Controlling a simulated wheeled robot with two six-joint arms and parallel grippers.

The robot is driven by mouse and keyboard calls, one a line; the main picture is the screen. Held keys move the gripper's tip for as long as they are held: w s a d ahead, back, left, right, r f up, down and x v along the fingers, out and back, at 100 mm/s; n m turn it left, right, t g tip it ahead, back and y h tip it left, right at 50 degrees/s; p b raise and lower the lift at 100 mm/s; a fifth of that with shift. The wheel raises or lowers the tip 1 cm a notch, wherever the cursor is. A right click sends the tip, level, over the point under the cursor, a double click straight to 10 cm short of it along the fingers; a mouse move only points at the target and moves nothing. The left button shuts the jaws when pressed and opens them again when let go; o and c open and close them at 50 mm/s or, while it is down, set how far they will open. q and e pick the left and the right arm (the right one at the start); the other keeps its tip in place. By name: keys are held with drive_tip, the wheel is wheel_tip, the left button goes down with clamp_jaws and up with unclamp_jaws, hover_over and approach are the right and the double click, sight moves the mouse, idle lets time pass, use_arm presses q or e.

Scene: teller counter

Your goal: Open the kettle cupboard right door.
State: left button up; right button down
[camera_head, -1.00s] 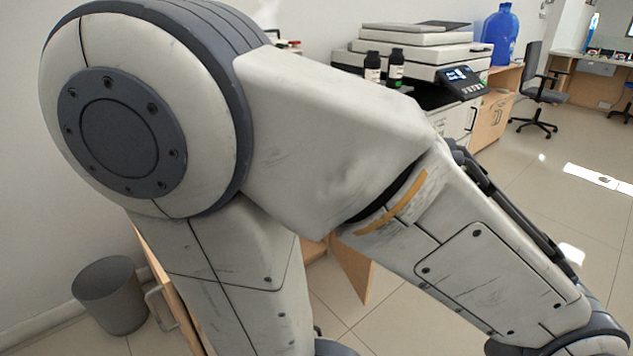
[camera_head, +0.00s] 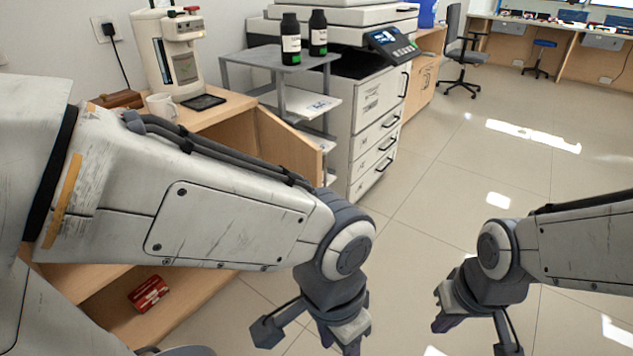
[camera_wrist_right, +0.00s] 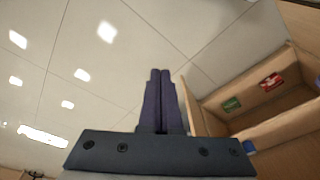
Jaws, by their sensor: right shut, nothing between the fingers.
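The wooden kettle cupboard (camera_head: 215,108) stands at the left, partly hidden behind my left arm. Its right door (camera_head: 290,146) stands swung out from the front, and the open interior with a shelf shows below my arm. The inside also shows in the right wrist view (camera_wrist_right: 275,108), with a wooden panel edge (camera_wrist_right: 194,110) close to the right of my fingers. My right gripper (camera_head: 440,318) is shut and empty, over the floor away from the door; its fingertips meet in the wrist view (camera_wrist_right: 160,72). My left gripper (camera_head: 340,338) hangs over the floor; its jaw gap is unclear.
A red box (camera_head: 148,294) lies inside. A grey stand (camera_head: 280,62) with two bottles and a printer (camera_head: 375,115) are behind.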

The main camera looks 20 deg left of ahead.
drive_tip(key=w+d+f+t+b, duration=0.1)
drive_tip(key=w+d+f+b, duration=0.15)
drive_tip(key=w+f, duration=0.2)
drive_tip(key=w+a+f+n+t+y, duration=0.1)
drive_tip(key=w+a+n+t, duration=0.25)
drive_tip(key=w, duration=0.45)
drive_tip(key=w+a+f+n+t, duration=0.1)
drive_tip(key=w+a+n+t, duration=0.2)
drive_tip(key=w, duration=0.5)
drive_tip(key=w+a+r+n+t+y, duration=0.1)
drive_tip(key=w+a+n+t+y, duration=0.15)
drive_tip(key=a+n+y, duration=0.75)
drive_tip(key=w+a+r+n+t+h, duration=0.1)
drive_tip(key=a+r+n+t, duration=0.35)
drive_tip(key=a, duration=1.25)
drive_tip(key=w+a+f+n+g+b, duration=0.1)
drive_tip(key=w+a+f+g+b, duration=0.1)
drive_tip(key=w, duration=0.8)
drive_tip(key=shift+w+a+f+b, duration=0.4)
drive_tip(key=shift+a+f+b, duration=0.05)
drive_tip(key=shift+b, duration=0.05)
